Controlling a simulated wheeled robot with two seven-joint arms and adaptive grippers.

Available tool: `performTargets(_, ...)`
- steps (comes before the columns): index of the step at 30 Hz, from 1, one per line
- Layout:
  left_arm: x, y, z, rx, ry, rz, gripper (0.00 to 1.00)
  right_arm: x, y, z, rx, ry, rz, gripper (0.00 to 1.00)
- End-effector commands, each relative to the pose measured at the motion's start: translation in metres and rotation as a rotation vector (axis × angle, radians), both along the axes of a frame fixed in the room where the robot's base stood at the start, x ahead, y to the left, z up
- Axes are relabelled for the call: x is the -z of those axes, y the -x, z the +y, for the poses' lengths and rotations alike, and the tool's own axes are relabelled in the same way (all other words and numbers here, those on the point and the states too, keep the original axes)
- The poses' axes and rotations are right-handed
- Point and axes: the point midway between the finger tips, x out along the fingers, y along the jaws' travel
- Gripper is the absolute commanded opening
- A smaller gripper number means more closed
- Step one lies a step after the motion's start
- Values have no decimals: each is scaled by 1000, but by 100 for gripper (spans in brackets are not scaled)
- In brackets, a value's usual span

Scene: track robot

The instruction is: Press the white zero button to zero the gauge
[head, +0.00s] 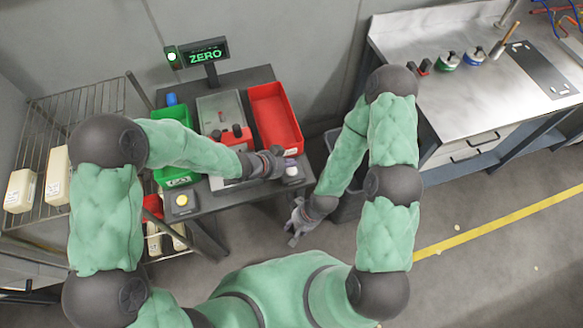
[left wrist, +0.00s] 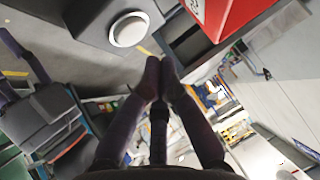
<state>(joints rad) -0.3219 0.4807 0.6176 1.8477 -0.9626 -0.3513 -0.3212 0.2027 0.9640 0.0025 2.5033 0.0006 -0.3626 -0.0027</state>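The white zero button (left wrist: 128,30) is a round cap on a dark grey box, at the top of the left wrist view. In the head view the white button (head: 292,171) shows at the table's front right corner. My left gripper (head: 277,162) is beside it there; in the left wrist view its fingertips (left wrist: 160,63) are together, empty, and appear apart from the button. The display (head: 209,53) reads ZERO in green, with a bright lamp at its left. My right gripper (head: 296,224) hangs low beside the table; its finger opening is unclear.
A red bin (head: 275,115) and a green bin (head: 171,118) flank the grey apparatus (head: 220,108). A yellow button (head: 181,199) is at the table's front left. A wire rack (head: 70,120) stands left, a steel workbench (head: 440,50) right.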

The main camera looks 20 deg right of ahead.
Motion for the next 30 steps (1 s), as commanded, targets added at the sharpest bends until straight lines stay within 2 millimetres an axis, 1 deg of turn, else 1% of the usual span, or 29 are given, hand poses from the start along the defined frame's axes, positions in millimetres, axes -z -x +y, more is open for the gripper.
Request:
performTargets(1, -9, 0, 0, 1, 0, -1, 0, -8, 0, 0, 0, 0, 0, 40)
performTargets(3, -15, 0, 0, 1, 0, -1, 0, -14, 0, 0, 0, 0, 0, 40)
performTargets(9, -32, 0, 0, 0, 0, 0, 0, -30, 0, 0, 0, 0, 0, 40)
performTargets(12, -37, 0, 0, 0, 0, 0, 0, -35, 0, 0, 0, 0, 0, 40)
performTargets(30, -35, 0, 0, 0, 0, 0, 0, -33, 0, 0, 0, 0, 0, 40)
